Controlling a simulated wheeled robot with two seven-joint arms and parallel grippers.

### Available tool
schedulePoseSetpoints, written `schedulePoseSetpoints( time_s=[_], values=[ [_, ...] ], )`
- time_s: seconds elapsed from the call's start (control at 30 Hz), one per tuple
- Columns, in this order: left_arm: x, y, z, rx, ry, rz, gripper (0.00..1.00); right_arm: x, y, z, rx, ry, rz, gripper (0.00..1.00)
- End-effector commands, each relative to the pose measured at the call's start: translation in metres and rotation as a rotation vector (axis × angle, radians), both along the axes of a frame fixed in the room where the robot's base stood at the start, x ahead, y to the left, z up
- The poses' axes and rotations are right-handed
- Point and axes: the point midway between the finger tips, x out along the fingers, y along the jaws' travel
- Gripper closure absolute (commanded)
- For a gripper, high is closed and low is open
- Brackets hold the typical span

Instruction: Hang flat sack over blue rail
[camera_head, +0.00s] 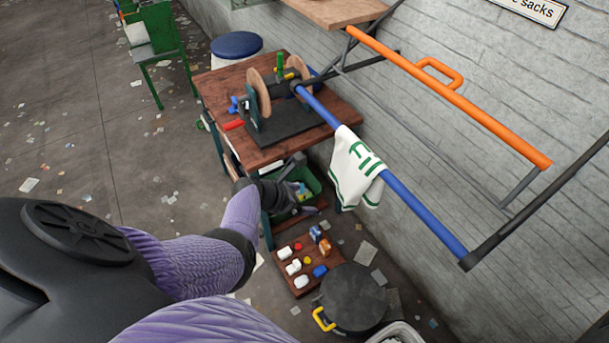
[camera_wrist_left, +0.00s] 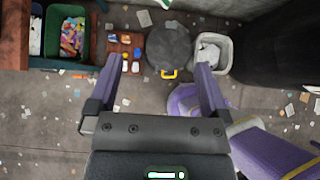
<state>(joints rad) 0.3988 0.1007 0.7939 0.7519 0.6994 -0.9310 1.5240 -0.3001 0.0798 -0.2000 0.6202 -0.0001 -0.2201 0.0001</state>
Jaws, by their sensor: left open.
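The flat sack (camera_head: 357,170), white with green lettering and a green stripe, hangs draped over the blue rail (camera_head: 420,218). The rail passes under its top fold, and cloth hangs below on the near side. The far side of the sack is hidden. My left gripper (camera_head: 306,190) is to the left of the sack and apart from it. It is open and empty, and its two purple fingers are spread wide in the left wrist view (camera_wrist_left: 157,78). My right gripper is in neither view.
An orange rail (camera_head: 450,95) runs above the blue one along the wall. A wooden bench (camera_head: 225,95) with a reel device stands behind. Below are a green crate (camera_wrist_left: 67,10), a board with small items (camera_head: 288,243), a dark round lidded bin (camera_head: 352,298) and a white basket (camera_wrist_left: 226,55).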

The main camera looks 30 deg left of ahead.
Motion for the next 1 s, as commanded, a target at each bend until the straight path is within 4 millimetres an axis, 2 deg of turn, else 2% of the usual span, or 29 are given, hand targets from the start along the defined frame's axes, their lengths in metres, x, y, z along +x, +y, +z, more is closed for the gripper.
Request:
schedulePoseSetpoints(
  time_s=[0.03, 0.2, 0.53, 0.67, 0.83, 0.87, 1.0],
  values=[
    [-0.002, 0.001, 0.01, 0.011, 0.02, -0.001, 0.0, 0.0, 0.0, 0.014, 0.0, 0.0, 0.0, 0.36],
    [-0.006, 0.003, 0.017, 0.042, 0.089, -0.001, 0.0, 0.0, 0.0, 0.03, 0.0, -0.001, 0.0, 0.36],
    [-0.009, 0.004, 0.015, 0.048, 0.101, 0.0, 0.0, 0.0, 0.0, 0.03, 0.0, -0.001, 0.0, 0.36],
    [-0.021, 0.01, 0.037, 0.05, 0.103, 0.001, 0.0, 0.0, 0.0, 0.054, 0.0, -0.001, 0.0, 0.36],
    [-0.049, 0.023, 0.074, 0.051, 0.102, 0.001, 0.0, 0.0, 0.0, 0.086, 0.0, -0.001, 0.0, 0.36],
    [-0.053, 0.025, 0.079, 0.051, 0.103, 0.001, 0.0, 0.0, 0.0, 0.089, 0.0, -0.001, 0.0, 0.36],
    [-0.062, 0.03, 0.085, 0.05, 0.1, 0.001, 0.0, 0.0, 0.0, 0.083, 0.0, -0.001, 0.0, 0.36]
  ],
)
